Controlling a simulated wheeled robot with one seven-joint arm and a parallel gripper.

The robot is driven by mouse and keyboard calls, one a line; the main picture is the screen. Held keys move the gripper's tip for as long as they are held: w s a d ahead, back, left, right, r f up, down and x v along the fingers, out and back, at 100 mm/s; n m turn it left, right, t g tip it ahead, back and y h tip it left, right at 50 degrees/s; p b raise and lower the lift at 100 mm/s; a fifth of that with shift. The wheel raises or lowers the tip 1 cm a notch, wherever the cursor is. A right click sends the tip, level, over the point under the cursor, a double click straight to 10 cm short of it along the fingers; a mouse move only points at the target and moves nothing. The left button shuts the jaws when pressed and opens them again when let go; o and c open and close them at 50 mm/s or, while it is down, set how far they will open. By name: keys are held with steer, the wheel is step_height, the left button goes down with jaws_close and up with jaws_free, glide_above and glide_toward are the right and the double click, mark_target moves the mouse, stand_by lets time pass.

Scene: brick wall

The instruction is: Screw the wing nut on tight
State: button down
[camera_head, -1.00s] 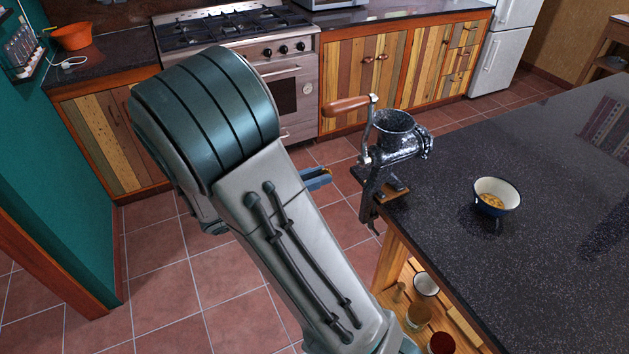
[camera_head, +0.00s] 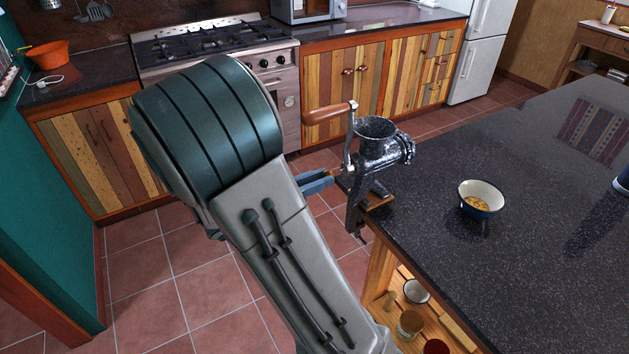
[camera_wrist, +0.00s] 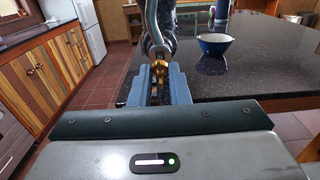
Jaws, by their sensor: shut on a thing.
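A dark speckled meat grinder (camera_head: 380,145) is clamped to the corner of the counter, with its crank (camera_head: 350,135) and wooden handle (camera_head: 328,113) on its left side. In the wrist view a brass wing nut (camera_wrist: 160,70) sits at the crank's lower end, between my fingertips. My gripper (camera_wrist: 160,88) is shut on the wing nut, and its blue fingers reach the crank from the left in the head view (camera_head: 318,181). The grinder body (camera_wrist: 160,45) is partly hidden behind the crank in the wrist view.
A white and blue bowl (camera_head: 482,196) with yellowish contents stands on the dark counter (camera_head: 440,240), right of the grinder. Jars (camera_head: 410,323) stand on the shelf below. The stove (camera_head: 215,45) and cabinets line the back. The floor left of the counter is free.

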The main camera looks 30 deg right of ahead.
steer(key=shift+d, duration=0.1)
stand_by(0.4)
steer(key=shift+d+p, duration=0.3)
steer(key=shift+d+p, duration=0.15)
steer(key=shift+p, duration=0.2)
stand_by(0.8)
steer(key=shift+d, duration=0.35)
steer(key=shift+d+p, duration=0.45)
steer(key=shift+p, duration=0.55)
stand_by(1.4)
